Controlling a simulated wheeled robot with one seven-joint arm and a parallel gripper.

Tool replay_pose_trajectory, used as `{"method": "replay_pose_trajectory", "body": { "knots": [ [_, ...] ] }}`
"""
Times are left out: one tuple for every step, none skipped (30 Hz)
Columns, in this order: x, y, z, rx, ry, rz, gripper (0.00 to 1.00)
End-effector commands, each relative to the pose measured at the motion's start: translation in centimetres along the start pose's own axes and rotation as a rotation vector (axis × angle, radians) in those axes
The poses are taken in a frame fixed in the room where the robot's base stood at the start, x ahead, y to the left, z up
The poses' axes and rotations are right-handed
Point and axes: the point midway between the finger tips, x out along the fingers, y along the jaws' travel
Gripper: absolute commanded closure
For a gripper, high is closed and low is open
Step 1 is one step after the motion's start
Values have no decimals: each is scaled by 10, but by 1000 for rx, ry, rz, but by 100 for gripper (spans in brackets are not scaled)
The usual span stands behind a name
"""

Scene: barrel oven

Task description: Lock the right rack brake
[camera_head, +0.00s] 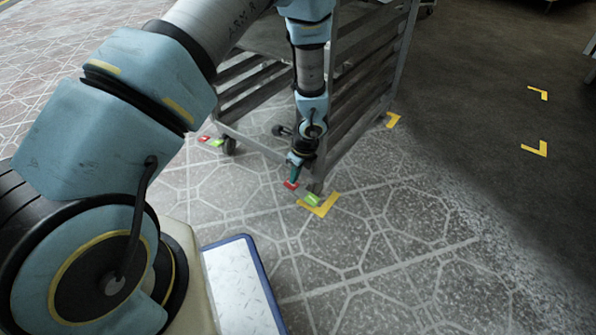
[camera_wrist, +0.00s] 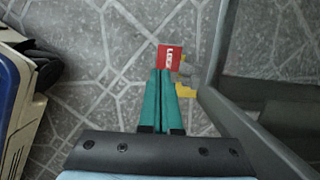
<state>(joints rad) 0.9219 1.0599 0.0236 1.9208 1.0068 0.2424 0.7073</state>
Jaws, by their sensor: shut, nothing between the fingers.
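The right rack brake shows as a red pedal (camera_head: 291,185) and a green pedal (camera_head: 312,200) low at the rack's near right corner. In the wrist view the red pedal (camera_wrist: 169,57), with white lettering on it, lies right at the tips of my gripper (camera_wrist: 165,74). The green pedal cannot be made out there. My gripper (camera_head: 294,172) points down with its teal fingers closed and empty, just above the red pedal. I cannot tell whether the fingertips touch it. The wheel at this corner is mostly hidden.
The metal rack (camera_head: 365,75) rises behind my arm. Its left brake (camera_head: 209,140) has red and green pedals beside a caster. Yellow corner marks (camera_head: 320,206) lie on the patterned floor. The floor to the right is clear.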

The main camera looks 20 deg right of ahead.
Motion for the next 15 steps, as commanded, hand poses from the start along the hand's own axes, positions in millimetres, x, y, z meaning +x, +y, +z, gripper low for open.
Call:
{"method": "replay_pose_trajectory", "body": {
  "knots": [
    [14,0,-1,0,-1,1,100],
    [18,0,-1,1,-1,1,100],
    [23,0,-1,2,-1,1,100],
    [26,0,-1,2,-1,1,100],
    [28,0,-1,2,-1,1,100],
    [31,0,0,1,-1,1,100],
    [32,0,0,1,0,1,100],
    [34,0,0,1,0,1,100],
    [35,0,0,1,0,0,100],
    [36,0,0,1,0,0,100],
    [36,0,0,1,0,0,100],
    [36,0,0,1,0,0,100],
    [36,0,0,1,0,0,100],
    [36,0,0,1,0,0,100],
    [36,0,0,1,0,0,100]
  ]
}}
